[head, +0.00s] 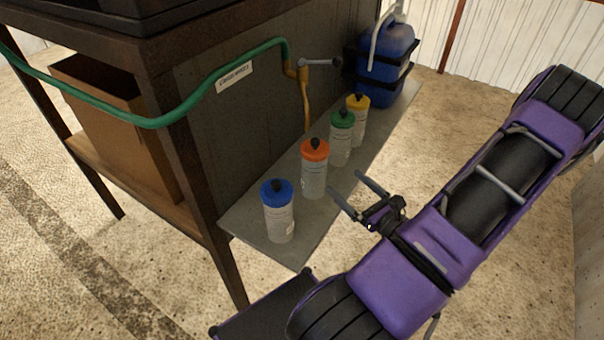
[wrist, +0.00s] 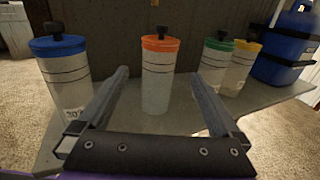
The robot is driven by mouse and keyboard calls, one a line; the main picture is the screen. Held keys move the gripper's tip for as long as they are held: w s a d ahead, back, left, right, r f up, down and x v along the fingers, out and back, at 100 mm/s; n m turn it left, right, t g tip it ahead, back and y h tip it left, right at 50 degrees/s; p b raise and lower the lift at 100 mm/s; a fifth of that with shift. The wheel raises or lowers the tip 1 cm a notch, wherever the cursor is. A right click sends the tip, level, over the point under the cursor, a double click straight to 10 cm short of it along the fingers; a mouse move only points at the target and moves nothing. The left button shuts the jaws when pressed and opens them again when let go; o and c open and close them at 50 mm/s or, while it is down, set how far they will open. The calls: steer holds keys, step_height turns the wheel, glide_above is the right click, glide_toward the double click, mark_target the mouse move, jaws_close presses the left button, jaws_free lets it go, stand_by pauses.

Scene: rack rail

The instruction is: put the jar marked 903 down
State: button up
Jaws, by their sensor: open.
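Several clear jars with black-knobbed lids stand upright in a row on a grey shelf (head: 262,232): a blue-lidded jar (head: 279,215), an orange-lidded jar (head: 314,172), a green-lidded jar (head: 340,140) and a yellow-lidded jar (head: 357,118). The blue-lidded jar's label (wrist: 75,114) is partly hidden by my left finger, and I cannot read it surely. I cannot tell which jar is marked 903. My gripper (head: 345,181) is open and empty at the shelf's outer side. In the wrist view, the orange-lidded jar (wrist: 156,80) stands beyond and between the fingers, apparently untouched.
A blue container (head: 386,62) in a black bracket stands at the shelf's far end. A green hose (head: 150,122) and a tap with a grey handle (head: 318,62) are above the row. A dark panel (head: 235,130) backs the shelf.

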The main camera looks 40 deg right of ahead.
mark_target(308, 148)
steer(key=w+b, duration=0.1)
steer(key=w, duration=1.5)
steer(key=shift+w, duration=0.4)
jaws_close()
